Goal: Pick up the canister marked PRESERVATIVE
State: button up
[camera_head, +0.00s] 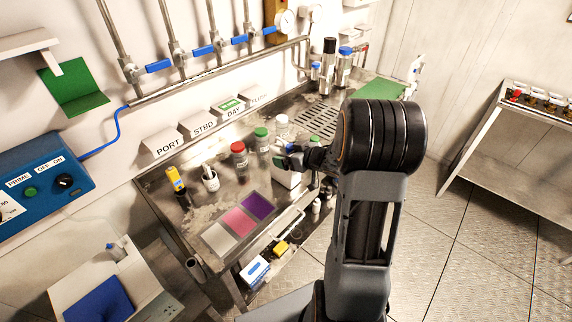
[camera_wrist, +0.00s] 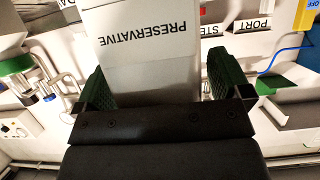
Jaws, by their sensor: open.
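The white canister marked PRESERVATIVE (camera_wrist: 150,68) fills the upper middle of the wrist view, its lettering upside down there. My gripper (camera_wrist: 161,78) is open, with one green-padded finger on each side of the canister. A gap shows beside the right finger; I cannot tell whether the left finger touches. In the head view a white box-shaped body (camera_head: 287,178), seemingly the same canister, stands on the metal bench under my gripper (camera_head: 284,156). My arm hides part of it.
A red-capped jar (camera_head: 239,158) and a green-capped jar (camera_head: 262,140) stand left of the gripper. The bench's front edge (camera_head: 262,241) is close by.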

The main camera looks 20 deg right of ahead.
jog(key=shift+c, duration=0.4)
grip_shut()
jog(key=shift+r, duration=0.1)
